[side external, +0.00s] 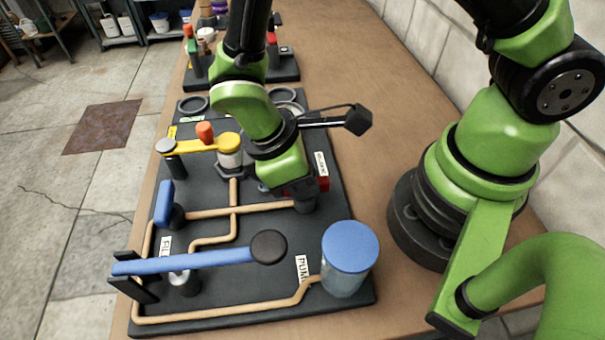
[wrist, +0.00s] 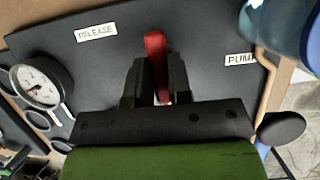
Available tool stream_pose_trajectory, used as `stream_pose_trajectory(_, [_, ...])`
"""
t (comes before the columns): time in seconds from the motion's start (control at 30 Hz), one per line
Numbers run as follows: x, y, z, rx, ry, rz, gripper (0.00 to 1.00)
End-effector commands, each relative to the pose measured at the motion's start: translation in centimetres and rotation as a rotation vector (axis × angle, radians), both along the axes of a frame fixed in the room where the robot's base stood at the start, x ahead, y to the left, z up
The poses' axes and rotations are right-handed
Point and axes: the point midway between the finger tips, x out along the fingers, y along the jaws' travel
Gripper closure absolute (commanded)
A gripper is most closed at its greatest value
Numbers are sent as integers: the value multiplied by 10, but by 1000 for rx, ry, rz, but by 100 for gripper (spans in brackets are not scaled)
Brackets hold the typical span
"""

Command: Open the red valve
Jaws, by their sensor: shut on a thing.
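The red valve handle (wrist: 155,52) stands between the two black fingers of my gripper (wrist: 154,84) in the wrist view, near the RELEASE label (wrist: 97,33). My gripper is shut on it. In the side view my gripper (side external: 302,196) points down at the right part of the black board. A bit of the red valve handle (side external: 323,183) shows just right of the fingers, beside the white label. My gripper hides most of the valve, so I cannot tell exactly how far its handle is turned.
The black board (side external: 225,307) carries copper pipes, a blue-lidded pump cylinder (side external: 350,262), a long blue lever (side external: 190,262), a small blue handle (side external: 163,204) and a yellow lever (side external: 195,147). A gauge (wrist: 41,86) shows in the wrist view.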

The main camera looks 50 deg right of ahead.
Motion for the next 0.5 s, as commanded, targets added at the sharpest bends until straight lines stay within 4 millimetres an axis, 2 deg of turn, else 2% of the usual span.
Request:
stream_pose_trajectory(0.4, [0, 0, 0, -1, 1, 13, 100])
stream_pose_trajectory(0.43, [0, 0, 0, -1, 1, 13, 79])
stream_pose_trajectory(0.5, [0, 0, 0, 0, 1, 12, 62])
